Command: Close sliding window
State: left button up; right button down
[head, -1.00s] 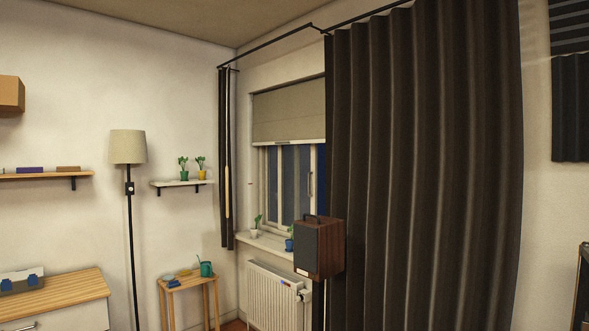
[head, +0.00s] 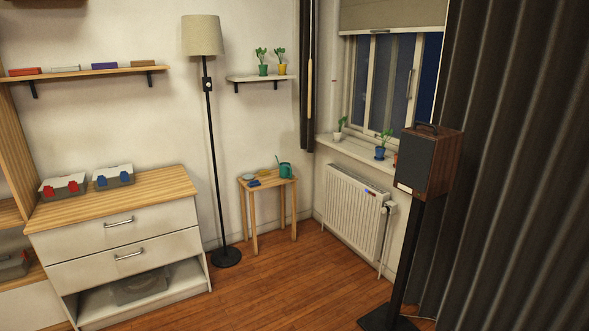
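The window (head: 388,82) is on the back right wall, with a pale frame and dark panes. A vertical handle (head: 409,86) shows on its right part. A beige blind (head: 392,15) covers the upper part, and the dark curtain hides the right side. I cannot tell how far the sliding pane stands open. Neither of my grippers is in view.
A speaker (head: 429,160) on a black stand is in front of the window's right side, beside a long dark curtain (head: 520,170). A radiator (head: 353,210) is below the sill (head: 355,152). A small stool (head: 268,183), lamp (head: 208,140) and dresser (head: 115,240) stand left. The wooden floor (head: 270,285) is clear in the middle.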

aim_at(395, 60)
jog(key=i+l, duration=0.1)
jog(key=i, duration=2.45)
